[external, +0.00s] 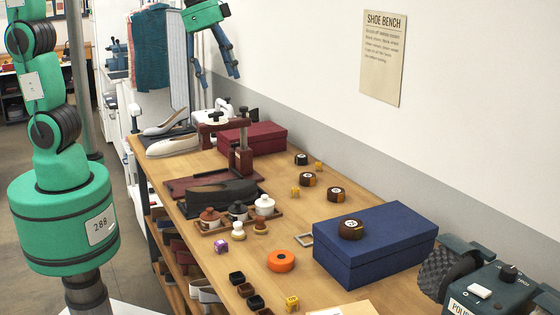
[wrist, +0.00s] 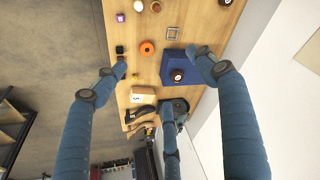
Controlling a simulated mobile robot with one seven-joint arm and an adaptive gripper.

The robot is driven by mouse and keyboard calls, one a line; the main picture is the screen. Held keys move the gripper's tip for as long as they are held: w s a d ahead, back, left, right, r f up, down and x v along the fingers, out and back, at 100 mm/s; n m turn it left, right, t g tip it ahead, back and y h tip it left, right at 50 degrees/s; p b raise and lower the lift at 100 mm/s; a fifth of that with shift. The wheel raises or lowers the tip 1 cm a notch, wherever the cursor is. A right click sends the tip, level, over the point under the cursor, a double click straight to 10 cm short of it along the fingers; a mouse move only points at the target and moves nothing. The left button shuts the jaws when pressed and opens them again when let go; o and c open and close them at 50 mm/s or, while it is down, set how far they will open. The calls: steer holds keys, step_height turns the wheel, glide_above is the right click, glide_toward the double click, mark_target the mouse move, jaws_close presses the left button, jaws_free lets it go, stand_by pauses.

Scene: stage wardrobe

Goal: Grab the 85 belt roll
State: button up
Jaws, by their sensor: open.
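Several belt rolls with round pale labels are on the bench; their numbers are too small to read, so I cannot tell which is 85. A dark brown roll (external: 350,229) lies on the lid of the blue box (external: 365,260); it also shows in the wrist view (wrist: 177,75). Two brown-and-tan rolls, one (external: 308,180) and another (external: 336,194), and a darker roll (external: 301,160) lie on the bench behind the box. My gripper (external: 220,79) is open and empty, high above the bench's far end, apart from all rolls. Its spread fingers frame the wrist view (wrist: 157,62).
An orange roll (external: 281,261), small yellow blocks and dark little boxes (external: 246,290) lie near the front. A tray of jars (external: 220,224), a clamp stand (external: 243,155) and a maroon box (external: 262,138) stand farther back. A dark machine (external: 490,290) is at right; a wall borders the bench.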

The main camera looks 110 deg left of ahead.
steer(key=w+a+f+g+p, duration=0.1)
steer(key=w+a+f+p, duration=0.15)
steer(key=w+a, duration=0.7)
steer(key=n+g+p, duration=0.1)
steer(key=g+p, duration=0.2)
glide_above(335, 190)
step_height(335, 190, down, 30)
steer(key=shift+s+r+h, duration=0.1)
steer(key=shift+h, duration=0.2)
steer(key=shift+f, duration=4.3)
steer(key=shift+f+p, duration=0.35)
steer(key=shift+f, duration=2.25)
